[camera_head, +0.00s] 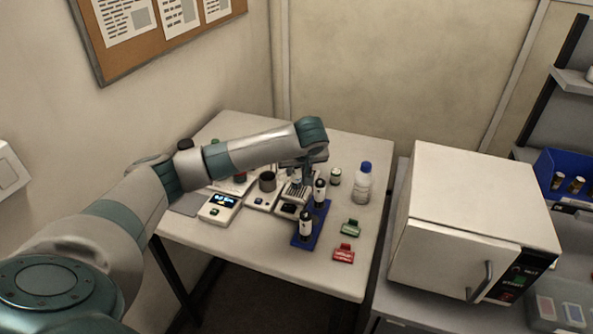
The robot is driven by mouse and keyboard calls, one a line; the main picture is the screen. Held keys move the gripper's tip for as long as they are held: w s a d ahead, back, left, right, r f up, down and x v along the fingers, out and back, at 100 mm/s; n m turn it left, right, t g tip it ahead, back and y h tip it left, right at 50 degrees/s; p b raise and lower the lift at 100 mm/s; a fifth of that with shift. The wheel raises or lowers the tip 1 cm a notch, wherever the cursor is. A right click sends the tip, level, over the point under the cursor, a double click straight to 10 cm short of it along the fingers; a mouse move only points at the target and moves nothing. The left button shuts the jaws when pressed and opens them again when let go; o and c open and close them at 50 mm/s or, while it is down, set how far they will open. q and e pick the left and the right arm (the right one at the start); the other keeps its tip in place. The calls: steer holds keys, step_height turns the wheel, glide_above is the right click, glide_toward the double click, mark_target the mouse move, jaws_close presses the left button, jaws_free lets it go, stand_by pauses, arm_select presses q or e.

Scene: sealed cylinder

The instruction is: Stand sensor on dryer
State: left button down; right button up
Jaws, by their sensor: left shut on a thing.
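My left arm reaches in from the left over the table. Its gripper (298,178) points down at a small white device with a ridged metallic top (296,194), which may be the dryer. The gripper is shut on a small, pale thing that is mostly hidden by the fingers, likely the sensor. I cannot tell whether it touches the device. Two upright black-and-white cylinders stand just right of the gripper, a near one (306,225) and a far one (320,190), in a blue rack (299,241). My right gripper is not in view.
On the table (270,262) are a lit-display device (219,208), a dark cup on a base (267,181), a small jar (335,177), a blue-capped bottle (362,186), and green (350,228) and red (343,254) items. A large white oven-like box (470,205) stands right.

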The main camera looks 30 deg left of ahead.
arm_select(q)
steer(key=shift+f, duration=0.8)
steer(key=c, duration=1.5)
jaws_free()
steer(key=shift+f, duration=0.1)
steer(key=shift+o, duration=0.2)
steer(key=b+v, duration=0.2)
steer(key=v, duration=1)
steer(key=shift+b, duration=0.35)
steer(key=shift+w, duration=0.1)
